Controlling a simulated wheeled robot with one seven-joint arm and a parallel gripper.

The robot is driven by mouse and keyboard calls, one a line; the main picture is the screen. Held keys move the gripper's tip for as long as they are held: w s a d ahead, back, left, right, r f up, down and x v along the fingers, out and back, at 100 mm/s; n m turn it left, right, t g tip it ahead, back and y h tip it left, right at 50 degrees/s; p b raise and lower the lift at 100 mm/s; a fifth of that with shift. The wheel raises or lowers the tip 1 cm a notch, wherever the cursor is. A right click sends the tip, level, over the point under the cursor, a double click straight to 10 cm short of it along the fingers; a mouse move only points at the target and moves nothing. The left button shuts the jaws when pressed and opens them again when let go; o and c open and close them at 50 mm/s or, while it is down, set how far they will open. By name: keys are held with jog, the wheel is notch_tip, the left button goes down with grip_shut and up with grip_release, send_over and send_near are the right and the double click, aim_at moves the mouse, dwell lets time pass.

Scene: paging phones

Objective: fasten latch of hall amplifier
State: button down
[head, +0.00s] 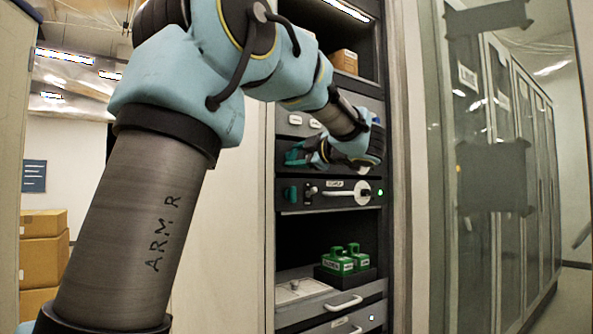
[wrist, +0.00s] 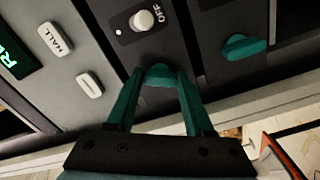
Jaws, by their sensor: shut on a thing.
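My gripper (head: 297,157) reaches into the rack in the head view, at the left end of a dark unit. In the wrist view my gripper (wrist: 160,82) has its two teal fingers closed on a small teal latch (wrist: 160,71) at the near edge of a dark panel. The panel has a white knob (wrist: 145,20) marked OFF.
A second teal latch (wrist: 243,47) is on the neighbouring unit; it also shows in the head view (head: 291,194). That unit has a white handle (head: 343,193) and a green light (head: 380,193). Green devices (head: 345,260) stand lower in the rack. A glass door (head: 490,150) is at right.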

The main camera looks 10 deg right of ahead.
jog(key=n+b, duration=0.4)
jog(key=shift+f, duration=0.2)
jog(key=shift+r+n+b, duration=0.1)
jog(key=shift+n+b, duration=0.4)
jog(key=shift+n, duration=0.1)
jog(key=shift+r, duration=0.1)
jog(key=shift+c, duration=1.4)
grip_release()
jog(key=b+v, duration=0.1)
jog(key=v, duration=0.9)
jog(key=shift+s+d+b, duration=0.2)
jog(key=shift+s+b, duration=0.1)
jog(key=shift+s, duration=0.05)
